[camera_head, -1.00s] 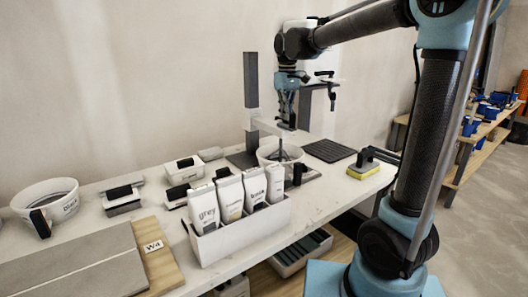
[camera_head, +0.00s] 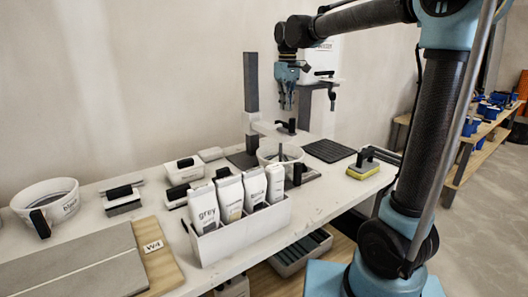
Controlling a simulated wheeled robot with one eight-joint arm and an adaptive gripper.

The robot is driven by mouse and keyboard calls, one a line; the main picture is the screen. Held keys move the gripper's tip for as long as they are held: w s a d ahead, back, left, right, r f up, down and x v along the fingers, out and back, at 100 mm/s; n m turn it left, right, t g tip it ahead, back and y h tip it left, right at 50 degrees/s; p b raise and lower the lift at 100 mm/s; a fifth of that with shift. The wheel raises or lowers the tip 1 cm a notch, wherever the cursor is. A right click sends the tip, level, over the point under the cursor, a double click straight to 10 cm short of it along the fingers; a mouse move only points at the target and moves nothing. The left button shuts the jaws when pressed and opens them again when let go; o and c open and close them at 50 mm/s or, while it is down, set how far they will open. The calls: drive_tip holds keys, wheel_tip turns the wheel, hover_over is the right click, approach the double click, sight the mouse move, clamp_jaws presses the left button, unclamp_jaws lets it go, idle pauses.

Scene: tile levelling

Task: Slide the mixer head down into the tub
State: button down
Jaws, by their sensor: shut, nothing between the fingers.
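The mixer stands on the far side of the bench, with a dark upright column (camera_head: 251,85). Its pale mixer head (camera_head: 267,130) reaches out from low on the column and carries a black handle (camera_head: 287,126). The mixer's shaft goes down inside the white tub (camera_head: 268,159) beneath it. The shaft's lower end is hidden by the tub wall. My gripper (camera_head: 286,106) points down above the black handle, apart from it, shut and empty.
A white box with several labelled bags (camera_head: 240,221) stands in front of the tub. A dark ribbed mat (camera_head: 328,151) and a yellow sponge float (camera_head: 363,168) lie to the right. A labelled bucket (camera_head: 48,204) stands at the far left.

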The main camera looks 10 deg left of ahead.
drive_tip(key=shift+r, duration=2.05)
